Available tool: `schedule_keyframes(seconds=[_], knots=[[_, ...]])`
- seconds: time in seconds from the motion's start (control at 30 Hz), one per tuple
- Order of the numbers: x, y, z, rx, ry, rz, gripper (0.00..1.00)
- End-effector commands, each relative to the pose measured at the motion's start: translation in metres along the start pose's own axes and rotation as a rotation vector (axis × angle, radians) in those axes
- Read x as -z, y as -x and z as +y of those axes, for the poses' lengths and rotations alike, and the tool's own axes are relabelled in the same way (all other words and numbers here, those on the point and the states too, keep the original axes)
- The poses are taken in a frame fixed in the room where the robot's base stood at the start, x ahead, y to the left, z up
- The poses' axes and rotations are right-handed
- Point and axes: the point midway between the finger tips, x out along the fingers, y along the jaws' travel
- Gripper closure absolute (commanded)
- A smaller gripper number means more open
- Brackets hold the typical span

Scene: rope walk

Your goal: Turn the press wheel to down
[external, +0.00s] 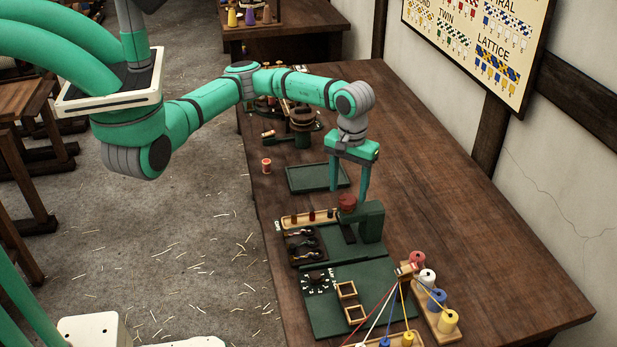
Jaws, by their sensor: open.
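The press wheel (347,202) looks like a small dark red round knob on top of the dark green press (371,222). The press stands on a green board on the long wooden table. My gripper (350,192) points down with its two green fingers apart. One fingertip is on the left of the wheel and the other on the right. I cannot tell whether the fingers touch the wheel. The wheel's marks and its exact setting are too small to make out.
A wooden rack (309,218) with small pegs and a dark tray (305,247) stand left of the press. An empty green tray (316,178) lies behind it. Coloured spools (427,277) with taut cords stand in front on the right. The table's right side (450,190) is clear.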

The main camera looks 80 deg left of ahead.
Motion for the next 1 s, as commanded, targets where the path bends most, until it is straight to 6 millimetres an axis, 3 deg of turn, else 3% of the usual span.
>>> schedule_keyframes(seconds=[0.23, 0.57, 0.6, 0.77, 1.0], knots=[[0.000, -0.025, 0.000, 0.000, 0.000, -0.001, 0.43], [0.000, -0.029, 0.000, -0.001, -0.001, 0.000, 0.43], [0.000, -0.029, 0.000, -0.001, -0.001, 0.000, 0.45], [0.000, -0.029, 0.000, -0.001, -0.001, 0.000, 0.83], [0.000, -0.029, 0.000, -0.001, -0.010, -0.001, 0.84]])
